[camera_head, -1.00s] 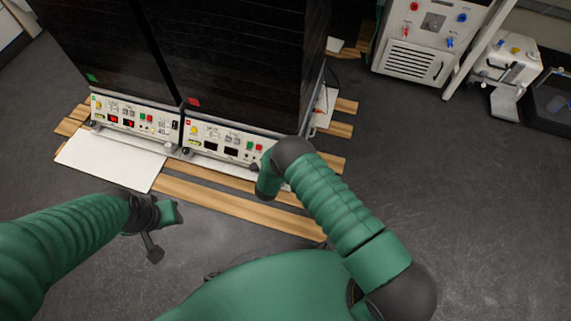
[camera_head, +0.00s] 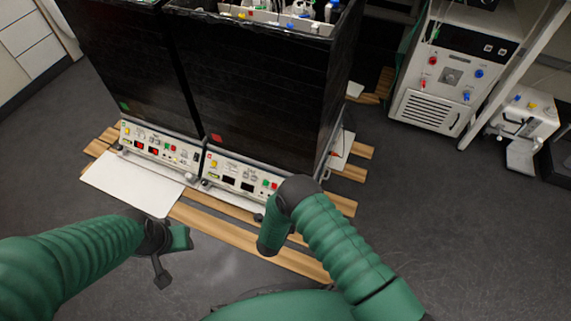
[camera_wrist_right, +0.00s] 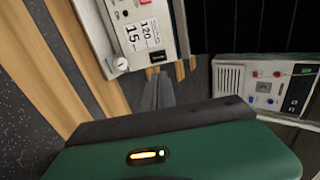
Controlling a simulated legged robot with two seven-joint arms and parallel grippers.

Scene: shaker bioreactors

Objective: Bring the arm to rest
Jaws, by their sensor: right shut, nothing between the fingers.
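My right arm reaches in from the lower right in the head view, its green forearm (camera_head: 340,240) bent down before the right bioreactor's panel. The right gripper itself is hidden there. In the right wrist view my right gripper (camera_wrist_right: 156,92) has its grey fingers together, with nothing between them, close to a white control panel (camera_wrist_right: 150,28). I cannot tell whether they touch it. My left gripper (camera_head: 161,276) hangs over the floor at the lower left of the head view, clear of the white board. It is too small to tell if its jaws are apart.
Two tall black shaker bioreactors (camera_head: 255,90) stand on wooden slats (camera_head: 240,238). The left panel (camera_head: 155,148) has lit red digits; the right panel's (camera_head: 238,178) displays are dark. A white board (camera_head: 128,184) lies in front. A white device (camera_head: 445,75) stands right.

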